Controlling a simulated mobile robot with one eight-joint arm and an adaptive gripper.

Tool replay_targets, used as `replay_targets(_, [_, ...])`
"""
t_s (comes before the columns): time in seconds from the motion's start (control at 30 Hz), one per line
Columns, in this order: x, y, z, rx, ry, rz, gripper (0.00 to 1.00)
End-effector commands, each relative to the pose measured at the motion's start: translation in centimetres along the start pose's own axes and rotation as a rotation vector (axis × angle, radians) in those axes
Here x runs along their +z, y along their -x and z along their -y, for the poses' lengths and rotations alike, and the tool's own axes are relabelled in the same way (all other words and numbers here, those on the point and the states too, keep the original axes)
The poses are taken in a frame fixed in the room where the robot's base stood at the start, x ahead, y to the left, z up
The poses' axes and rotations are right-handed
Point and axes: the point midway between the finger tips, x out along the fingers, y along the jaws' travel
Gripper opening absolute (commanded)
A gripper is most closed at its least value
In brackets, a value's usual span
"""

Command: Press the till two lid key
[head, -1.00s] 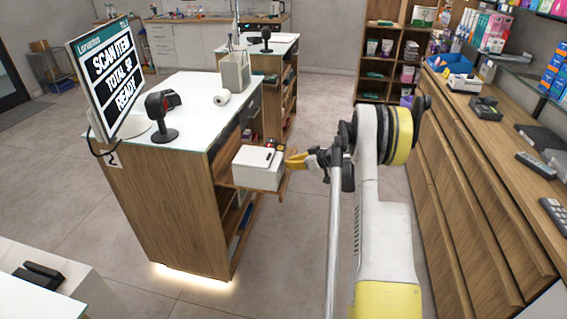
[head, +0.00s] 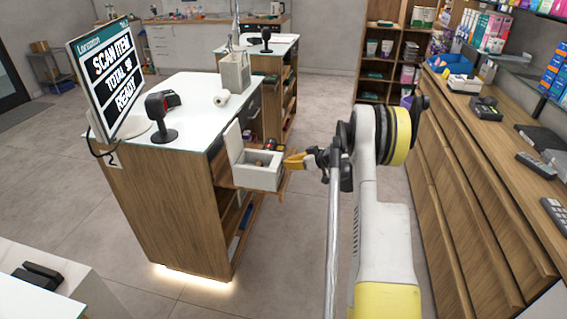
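The white till box (head: 257,172) sits on a pulled-out wooden shelf at the right side of the near counter. The lid key is not distinguishable, being small and near or behind the fingers. Whether the fingers are apart is too small to tell. The display (head: 108,75) on the counter reads "SCAN ITEM", "TOTAL" and "READY".
The near counter (head: 200,102) carries a black scanner (head: 161,115), a paper roll (head: 221,98) and a light holder (head: 234,72). A long wooden drawer counter (head: 465,165) runs along the right. Open grey floor lies between the counters.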

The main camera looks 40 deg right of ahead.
Motion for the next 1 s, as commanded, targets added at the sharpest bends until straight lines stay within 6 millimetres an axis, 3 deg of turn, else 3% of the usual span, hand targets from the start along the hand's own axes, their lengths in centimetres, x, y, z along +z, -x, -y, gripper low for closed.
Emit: replay_targets(1.0, [1.1,2.0,-1.1,0.001,-0.001,0.0,0.0])
